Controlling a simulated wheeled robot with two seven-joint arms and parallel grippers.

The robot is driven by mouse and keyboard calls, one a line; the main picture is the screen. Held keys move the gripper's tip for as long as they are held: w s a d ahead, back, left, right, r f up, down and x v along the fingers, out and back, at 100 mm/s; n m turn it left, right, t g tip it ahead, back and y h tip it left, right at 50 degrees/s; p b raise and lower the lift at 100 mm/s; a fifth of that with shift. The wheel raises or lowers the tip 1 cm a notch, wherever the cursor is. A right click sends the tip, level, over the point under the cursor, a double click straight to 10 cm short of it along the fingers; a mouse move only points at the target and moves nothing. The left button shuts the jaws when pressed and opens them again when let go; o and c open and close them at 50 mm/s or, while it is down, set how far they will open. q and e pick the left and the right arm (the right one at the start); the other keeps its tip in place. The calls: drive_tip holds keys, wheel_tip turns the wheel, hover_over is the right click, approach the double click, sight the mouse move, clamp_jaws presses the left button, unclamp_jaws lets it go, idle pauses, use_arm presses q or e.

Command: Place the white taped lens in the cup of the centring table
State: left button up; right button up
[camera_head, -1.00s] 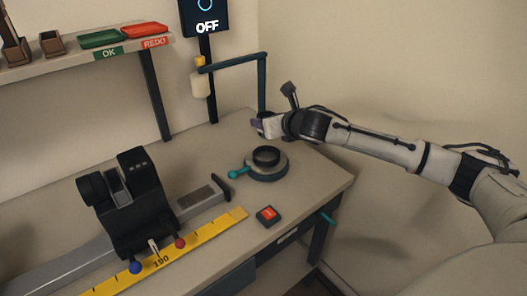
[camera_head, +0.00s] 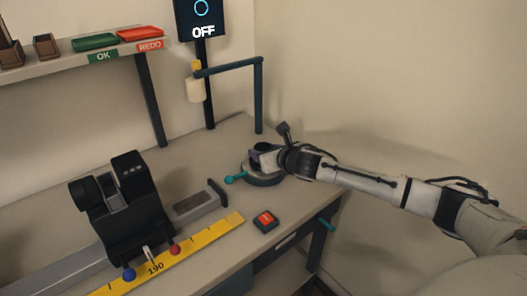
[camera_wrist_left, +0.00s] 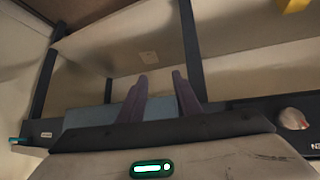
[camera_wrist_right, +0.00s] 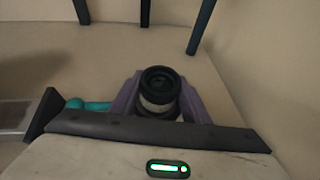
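The centring table (camera_head: 264,182), a round grey base with a teal handle (camera_head: 235,178), stands near the bench's back right edge in the head view. My right gripper (camera_head: 258,156) is low over it and covers much of its top. In the right wrist view the white taped lens (camera_wrist_right: 159,103), dark with a pale band, is upright between the purple fingers of my right gripper (camera_wrist_right: 158,92), which are closed on its sides. I cannot tell whether the lens is seated in the cup. My left gripper (camera_wrist_left: 160,85) is open and empty, seen only in its wrist view.
A black device (camera_head: 117,205) on a rail stands at left, behind a yellow scale (camera_head: 170,257). A small red-topped box (camera_head: 265,221) lies in front of the centring table. A blue bent arm (camera_head: 258,95) rises behind it. A screen (camera_head: 203,15) reads OFF.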

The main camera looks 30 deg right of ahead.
drive_tip(key=o, duration=0.4)
drive_tip(key=shift+o, duration=0.2)
drive_tip(key=v, duration=1.2)
drive_tip(key=shift+r, duration=0.15)
